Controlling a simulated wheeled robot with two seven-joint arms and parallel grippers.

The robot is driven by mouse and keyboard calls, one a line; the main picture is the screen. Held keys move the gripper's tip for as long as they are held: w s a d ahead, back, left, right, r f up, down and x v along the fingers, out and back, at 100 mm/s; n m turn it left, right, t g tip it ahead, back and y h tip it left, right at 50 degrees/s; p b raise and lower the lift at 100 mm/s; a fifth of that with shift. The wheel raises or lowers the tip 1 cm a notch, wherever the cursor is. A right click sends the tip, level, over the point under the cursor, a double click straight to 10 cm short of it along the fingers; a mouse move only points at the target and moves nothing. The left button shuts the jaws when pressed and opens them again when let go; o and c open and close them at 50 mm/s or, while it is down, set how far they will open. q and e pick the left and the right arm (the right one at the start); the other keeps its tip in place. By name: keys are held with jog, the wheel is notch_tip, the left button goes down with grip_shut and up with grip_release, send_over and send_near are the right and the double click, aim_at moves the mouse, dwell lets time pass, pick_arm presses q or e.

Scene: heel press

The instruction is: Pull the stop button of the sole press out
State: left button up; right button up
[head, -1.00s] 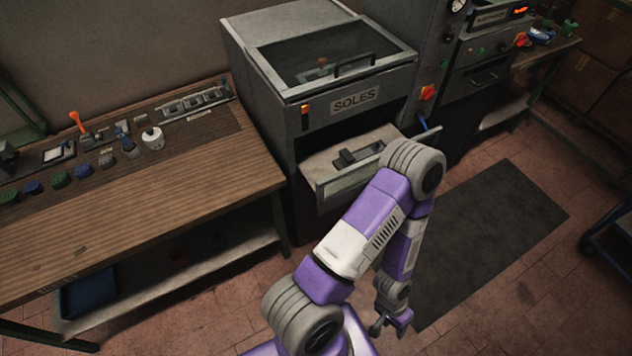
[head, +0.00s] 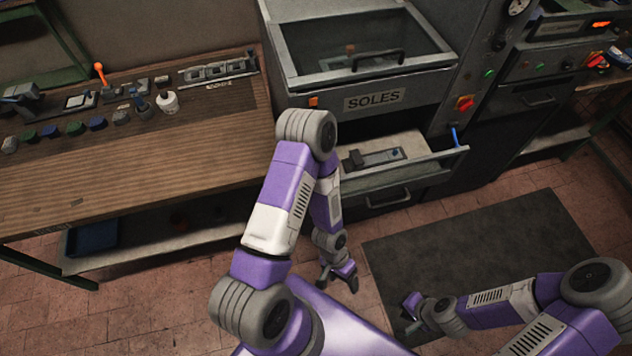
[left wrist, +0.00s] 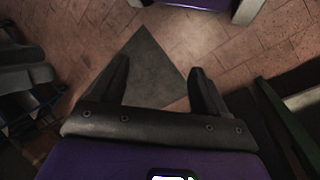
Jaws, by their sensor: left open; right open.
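The sole press (head: 350,60), a grey machine marked SOLES, stands in the upper middle of the head view. My left gripper (head: 345,280) is open and empty, low in front of the press and well away from the panel. Its two spread fingers show in the left wrist view (left wrist: 160,72) over the floor. My right gripper (head: 409,310) is open at the lower right, also far from the panel.
The press drawer (head: 425,172) stands open and juts forward, holding a dark tool-like piece. A blue lever (head: 454,136) is below the red knob. A wooden bench (head: 130,190) with small items is at left. A dark mat (head: 490,250) lies on clear floor.

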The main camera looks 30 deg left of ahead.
pick_arm(q)
jog(key=s+a+f+m+g+y+b, duration=0.2)
jog(key=f+m, duration=0.1)
jog(key=f, duration=0.2)
jog(key=s+a+f+m+g+y+b, duration=0.1)
jog(key=a+f+m+b, duration=0.15)
jog(key=f, duration=0.25)
jog(key=w+a+f+m+t+y+b, duration=0.1)
jog(key=w+a+f+m+y+b, duration=0.1)
jog(key=w+a+f+m+y, duration=0.4)
jog(key=w+a+f+m+y+b, duration=0.1)
jog(key=a+f+m+y+b, duration=0.15)
jog(key=a+m+y, duration=0.4)
jog(key=w+a+r+m+t+y+b, duration=0.1)
jog(key=w+a+r+m+t+b, duration=0.3)
jog(key=w+t, duration=0.6)
jog(key=w+d+r+m+t+y+b, duration=0.15)
jog(key=w+m+t, duration=0.4)
jog(key=w, duration=0.85)
jog(key=b+x, duration=0.1)
jog(key=x, duration=0.6)
jog(key=shift+s+a+m, duration=0.3)
jog(key=shift+a+m, duration=0.1)
jog(key=shift+m, duration=0.05)
pick_arm(e)
notch_tip(320, 180, down, 17)
jog(key=shift+s+f, duration=0.1)
jog(key=shift+s, duration=0.05)
